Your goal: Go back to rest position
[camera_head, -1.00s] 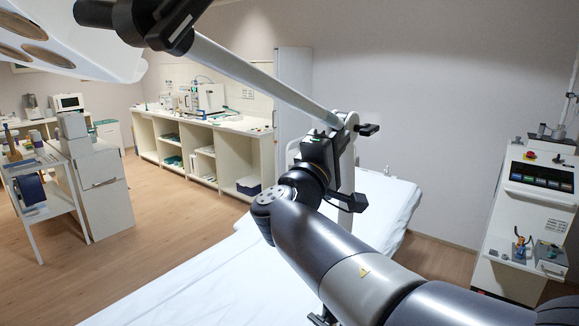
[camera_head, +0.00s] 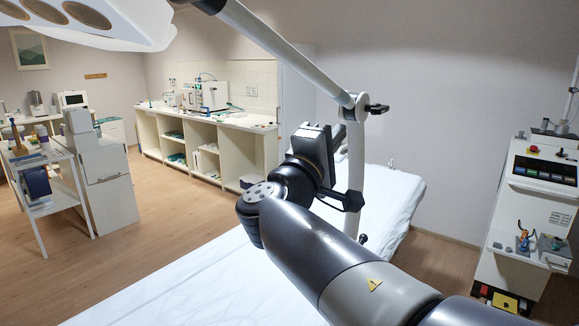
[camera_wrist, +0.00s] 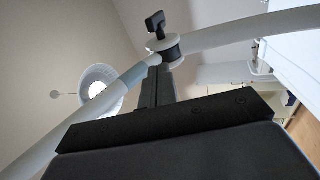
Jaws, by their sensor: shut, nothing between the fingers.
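My gripper (camera_wrist: 157,85) shows in the wrist view as dark fingers close together, shut and empty, pointing up past the black wrist housing. In the head view my arm reaches up from the lower right over the couch (camera_head: 190,285), which has a white sheet. The wrist end stands in front of the white lamp arm, and the fingertips cannot be made out there. The lamp arm (camera_head: 290,55) slopes down to a joint with a dark knob (camera_head: 379,109). In the wrist view this joint (camera_wrist: 170,50) is just beyond the fingers; contact cannot be told.
A lamp head (camera_head: 85,20) hangs at the upper left. A white machine cart (camera_head: 525,225) stands at the right. A long shelf counter (camera_head: 210,150) is along the back wall, with a trolley (camera_head: 62,190) and cabinet (camera_head: 105,185) at the left. Wood floor is clear between them.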

